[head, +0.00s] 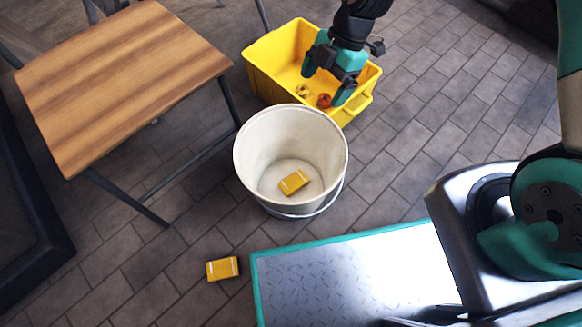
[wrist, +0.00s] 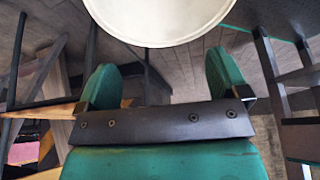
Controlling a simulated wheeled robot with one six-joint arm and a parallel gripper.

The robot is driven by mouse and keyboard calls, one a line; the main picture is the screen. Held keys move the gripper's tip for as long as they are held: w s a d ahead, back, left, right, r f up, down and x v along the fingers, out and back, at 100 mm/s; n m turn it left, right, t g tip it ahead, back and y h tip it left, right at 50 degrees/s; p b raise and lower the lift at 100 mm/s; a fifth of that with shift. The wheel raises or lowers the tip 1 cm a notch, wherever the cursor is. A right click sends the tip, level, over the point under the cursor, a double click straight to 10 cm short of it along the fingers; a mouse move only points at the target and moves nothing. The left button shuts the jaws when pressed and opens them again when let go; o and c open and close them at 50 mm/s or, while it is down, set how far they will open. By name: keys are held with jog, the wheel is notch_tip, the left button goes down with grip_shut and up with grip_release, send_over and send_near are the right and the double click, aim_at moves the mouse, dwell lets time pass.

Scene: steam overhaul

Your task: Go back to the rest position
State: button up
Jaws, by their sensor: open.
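My gripper (head: 325,84) is open over the yellow bin (head: 262,75) in the head view, with nothing seen between its fingers. Its two fingers also show apart and empty in the wrist view (wrist: 161,78). Part of the bin is hidden behind the gripper. A small yellowish piece (head: 303,91) and a red piece (head: 324,101) lie in the bin.
A white bucket (head: 252,160) stands in front of the bin with a yellow block (head: 294,182) inside; a white rounded rim shows in the wrist view (wrist: 158,22). Another yellow block (head: 222,268) lies on the floor. A wooden table (head: 120,80) stands left.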

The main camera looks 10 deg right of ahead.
jog(key=shift+r, duration=0.25)
dwell(0.3)
jog(key=s+r+m+t+p, duration=0.1)
jog(key=s+r+m+p, duration=0.1)
jog(key=s+r+m, duration=0.9)
jog(key=s+r+m+t+p, duration=0.15)
jog(key=s+r+m, duration=0.45)
jog(key=r, duration=1)
notch_tip(320, 180, up, 37)
jog(key=s+p, duration=0.1)
jog(key=p, duration=3.6)
jog(key=shift+f+n+p, duration=0.2)
jog(key=shift+n+p, duration=0.15)
jog(key=shift+n, duration=0.05)
jog(key=shift+d+g, duration=0.15)
jog(key=shift+g, duration=0.1)
